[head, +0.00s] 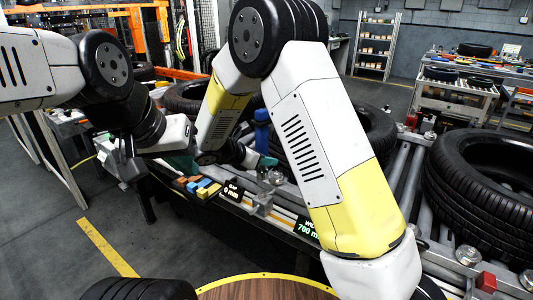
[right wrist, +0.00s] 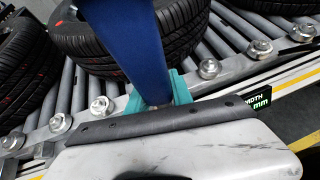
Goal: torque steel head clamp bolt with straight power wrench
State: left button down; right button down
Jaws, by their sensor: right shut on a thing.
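The straight power wrench, a blue cylinder, stands roughly upright in my right gripper (head: 266,163) beside the conveyor rail in the head view (head: 262,130). In the right wrist view, the teal fingers (right wrist: 160,92) are shut around the blue wrench (right wrist: 128,45). The wrench's lower end is hidden behind the fingers and my wrist. A steel clamp with a bolt head (head: 274,178) is just right of and below the right gripper; contact with the wrench cannot be seen. My left gripper (head: 125,168) hangs away to the left; its finger opening is unclear.
Several tyres (head: 487,170) lie on the roller conveyor. Bolt heads (right wrist: 208,68) line its steel rail. Small coloured blocks (head: 203,188) and display panels (head: 308,229) sit along the front edge. A round wooden table top (head: 268,290) is at the bottom. The floor at left is clear.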

aim_at(267, 174)
jog(key=shift+f, duration=2.95)
jog(key=shift+f, duration=1.35)
dwell(0.4)
jog(key=shift+r, duration=3.6)
